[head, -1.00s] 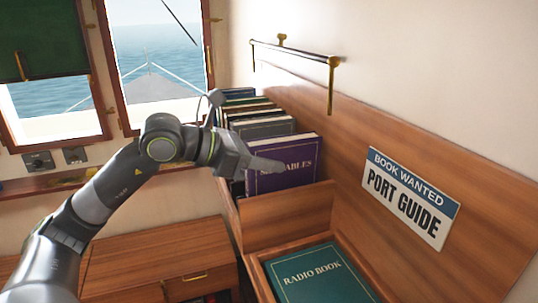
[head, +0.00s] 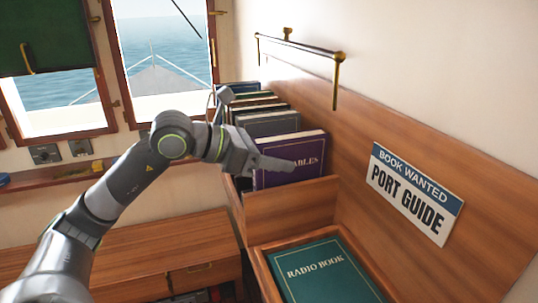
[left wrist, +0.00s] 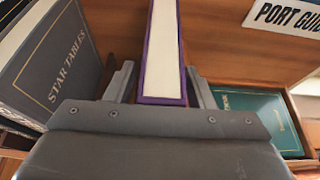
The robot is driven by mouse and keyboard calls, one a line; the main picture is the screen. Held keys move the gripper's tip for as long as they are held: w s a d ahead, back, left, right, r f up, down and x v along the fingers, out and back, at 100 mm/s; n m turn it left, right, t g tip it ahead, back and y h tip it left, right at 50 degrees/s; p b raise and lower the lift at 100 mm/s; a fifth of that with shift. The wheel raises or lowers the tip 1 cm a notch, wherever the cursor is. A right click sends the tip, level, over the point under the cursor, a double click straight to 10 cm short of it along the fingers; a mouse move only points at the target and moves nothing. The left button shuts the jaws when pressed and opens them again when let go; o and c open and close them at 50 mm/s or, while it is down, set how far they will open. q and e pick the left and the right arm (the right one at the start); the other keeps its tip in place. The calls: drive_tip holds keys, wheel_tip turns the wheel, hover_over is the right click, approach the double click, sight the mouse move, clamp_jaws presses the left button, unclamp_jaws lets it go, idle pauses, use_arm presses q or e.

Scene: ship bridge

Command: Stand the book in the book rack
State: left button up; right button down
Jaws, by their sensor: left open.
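A purple book (head: 292,177) stands upright at the front of the book rack (head: 290,207), its gold title partly hidden and ending in "ABLES". In the left wrist view, the pale page edge of the purple book (left wrist: 161,50) lies between the two open fingers (left wrist: 159,72), with a gap on each side. Several more books (head: 262,115) stand behind it in the rack. One is grey and reads "STAR TABLES" in the left wrist view (left wrist: 62,65). My right gripper is not in view.
A sign (head: 413,193) on the wooden back panel reads "BOOK WANTED PORT GUIDE". A green "RADIO BOOK" (head: 330,275) lies flat in a wooden tray in front of the rack. A brass rail (head: 300,45) is fixed on the wall above. A wooden cabinet (head: 150,255) stands at lower left.

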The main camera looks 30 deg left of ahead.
use_arm(q)
drive_tip(key=shift+r, duration=0.2)
drive_tip(key=b+v, duration=1.2)
drive_tip(key=b, duration=0.4)
idle(0.6)
idle(0.6)
